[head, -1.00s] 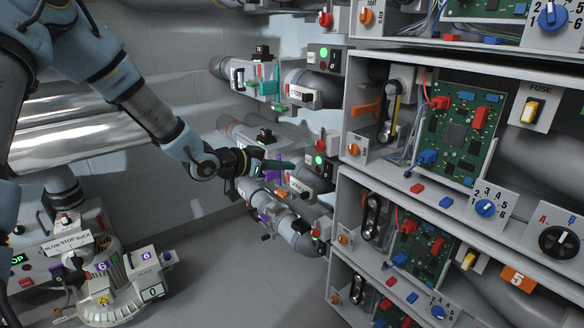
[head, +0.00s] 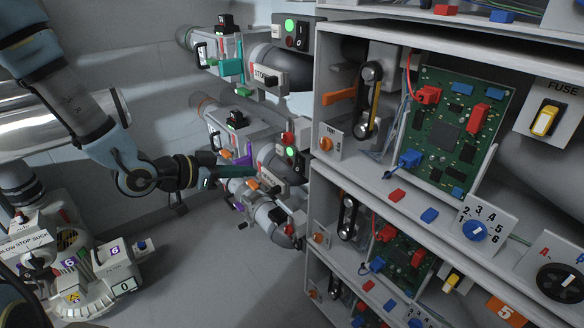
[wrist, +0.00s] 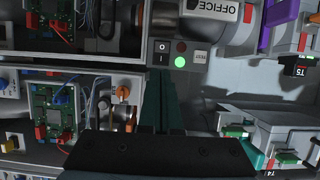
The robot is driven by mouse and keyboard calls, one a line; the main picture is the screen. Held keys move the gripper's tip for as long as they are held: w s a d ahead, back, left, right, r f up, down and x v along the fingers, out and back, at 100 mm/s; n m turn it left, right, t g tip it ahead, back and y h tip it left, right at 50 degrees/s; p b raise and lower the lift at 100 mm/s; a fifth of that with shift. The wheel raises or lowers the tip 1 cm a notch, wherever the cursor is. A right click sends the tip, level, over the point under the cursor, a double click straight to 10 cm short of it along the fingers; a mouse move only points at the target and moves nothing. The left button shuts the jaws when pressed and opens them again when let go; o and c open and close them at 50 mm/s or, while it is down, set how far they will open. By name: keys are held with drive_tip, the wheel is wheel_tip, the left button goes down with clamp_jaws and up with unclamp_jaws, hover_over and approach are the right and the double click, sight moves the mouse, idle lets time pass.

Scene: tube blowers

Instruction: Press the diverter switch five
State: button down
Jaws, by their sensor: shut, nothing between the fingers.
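In the wrist view a black switch block labelled T5 (wrist: 298,67) with red parts sits at the right edge, beside a purple part. In the wrist view the fingertips (wrist: 160,85) lie just below the control box with the lit green button. Contact cannot be told.
The control box (wrist: 178,54) and the pipe labelled OFFICE (wrist: 212,12) are close to the fingers. The shelf cabinet (head: 400,185) with circuit boards fills the right. A blower unit (head: 90,275) stands on the floor at left. Open floor lies between.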

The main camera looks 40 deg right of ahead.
sight(299, 171)
drive_tip(key=shift+d, duration=0.1)
drive_tip(key=p+x, duration=0.1)
drive_tip(key=x, duration=1.2)
drive_tip(key=shift+d+p, duration=0.25)
drive_tip(key=shift+p, duration=0.1)
drive_tip(key=shift+d+f, duration=0.15)
